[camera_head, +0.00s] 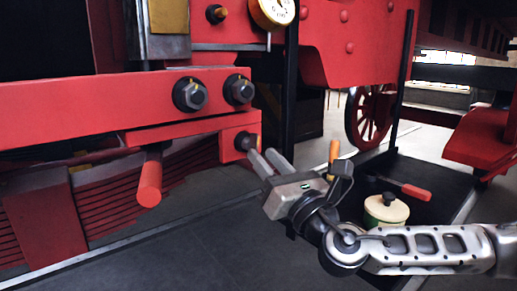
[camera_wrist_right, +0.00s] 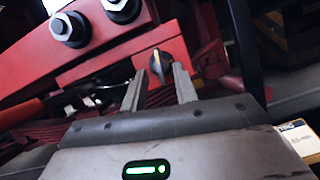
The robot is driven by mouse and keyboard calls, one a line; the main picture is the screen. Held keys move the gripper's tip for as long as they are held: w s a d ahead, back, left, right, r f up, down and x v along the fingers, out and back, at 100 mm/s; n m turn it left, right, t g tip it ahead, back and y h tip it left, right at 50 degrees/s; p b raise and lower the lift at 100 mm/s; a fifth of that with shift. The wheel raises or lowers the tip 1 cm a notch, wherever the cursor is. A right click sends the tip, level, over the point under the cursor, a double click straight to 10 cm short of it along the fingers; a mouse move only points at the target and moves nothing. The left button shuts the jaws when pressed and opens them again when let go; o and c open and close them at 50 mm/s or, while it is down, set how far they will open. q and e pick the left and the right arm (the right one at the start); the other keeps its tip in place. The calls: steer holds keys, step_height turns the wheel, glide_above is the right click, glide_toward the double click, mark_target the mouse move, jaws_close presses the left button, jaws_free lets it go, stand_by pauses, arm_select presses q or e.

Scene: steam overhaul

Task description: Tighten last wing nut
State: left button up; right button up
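A dark wing nut (camera_head: 244,141) sits on the end face of a red block (camera_head: 229,146) below the red beam. In the right wrist view the wing nut (camera_wrist_right: 158,64) shows just beyond my fingertips, with a yellowish mark on it. My right gripper (camera_head: 264,158) points at it from the lower right. In the right wrist view the right gripper (camera_wrist_right: 160,76) has its two fingers apart with nothing clearly held between them. I cannot tell whether a finger touches the nut. My left gripper is not in view.
Two large bolts with hex nuts (camera_head: 190,95) stick out of the red beam (camera_head: 80,112) above. A red cylinder (camera_head: 149,180) hangs at the left. A dark tray (camera_head: 448,180) at the right holds a cream-lidded green can (camera_head: 386,209) and a red-handled tool (camera_head: 416,192). A gauge (camera_head: 271,12) is above.

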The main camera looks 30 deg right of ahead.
mark_target(252, 145)
steer(key=shift+p+x, duration=0.3)
steer(key=shift+x, duration=0.9)
steer(key=shift+w+r, duration=0.15)
steer(key=shift+w, duration=0.05)
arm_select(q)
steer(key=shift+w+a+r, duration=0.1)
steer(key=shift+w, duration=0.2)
arm_select(e)
steer(key=shift+w, duration=0.15)
jaws_close()
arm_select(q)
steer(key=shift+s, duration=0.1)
